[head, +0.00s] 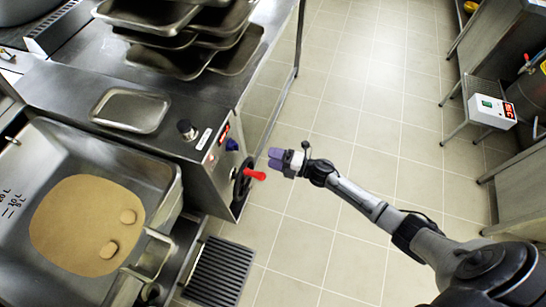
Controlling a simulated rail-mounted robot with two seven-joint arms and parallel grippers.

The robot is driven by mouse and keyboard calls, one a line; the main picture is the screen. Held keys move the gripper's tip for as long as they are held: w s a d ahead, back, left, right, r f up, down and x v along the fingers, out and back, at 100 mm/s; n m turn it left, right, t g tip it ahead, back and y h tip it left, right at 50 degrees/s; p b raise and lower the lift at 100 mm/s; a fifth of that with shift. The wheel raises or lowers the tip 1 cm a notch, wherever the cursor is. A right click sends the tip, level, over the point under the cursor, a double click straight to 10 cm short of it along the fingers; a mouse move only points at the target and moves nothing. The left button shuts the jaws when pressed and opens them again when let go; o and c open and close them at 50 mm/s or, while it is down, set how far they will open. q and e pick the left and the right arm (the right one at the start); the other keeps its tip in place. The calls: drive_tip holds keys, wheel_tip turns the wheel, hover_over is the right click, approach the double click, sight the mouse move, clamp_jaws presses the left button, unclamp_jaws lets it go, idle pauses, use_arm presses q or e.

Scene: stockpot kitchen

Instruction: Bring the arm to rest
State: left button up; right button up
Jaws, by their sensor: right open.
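My right arm comes in from the lower right and reaches left over the floor. My right gripper (276,159) has purple fingers and is open and empty. It is close to the red handle (256,175) of the black handwheel (241,184) on the side of the steel cooking unit. A small gap seems to show between the fingers and the handle; whether they touch is hard to tell. My left gripper is not in view.
A steel pan (160,158) at the left holds brown liquid (75,225) with two lumps in it. Stacked trays (235,60) stand at the top. A floor grate (220,272) lies below. A white display box (492,111) sits at the right. The tiled floor (345,90) is clear.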

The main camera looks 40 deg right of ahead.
idle(0.4)
drive_tip(key=w+d+m+h, duration=0.3)
drive_tip(key=d+m+h, duration=0.6)
drive_tip(key=m+h, duration=0.4)
drive_tip(key=s+a+r+m+g+y, duration=0.1)
drive_tip(key=s+a+r+m+g, duration=0.25)
drive_tip(key=s, duration=0.35)
drive_tip(key=s+a+r+m+g, duration=0.2)
drive_tip(key=s+a+m, duration=0.15)
drive_tip(key=s, duration=0.45)
drive_tip(key=s+a+r+m+g+y, duration=0.1)
drive_tip(key=s+a+r+m+g, duration=0.15)
drive_tip(key=s+a, duration=0.35)
drive_tip(key=s+f+g, duration=0.3)
drive_tip(key=s+f, duration=0.2)
drive_tip(key=s, duration=0.7)
wheel_tip(320, 180, up, 39)
drive_tip(key=p, duration=3.8)
drive_tip(key=shift+w+a+f+m+y+p, duration=0.15)
drive_tip(key=shift+a+f+m+y+p, duration=0.1)
drive_tip(key=shift+m+y+p, duration=0.1)
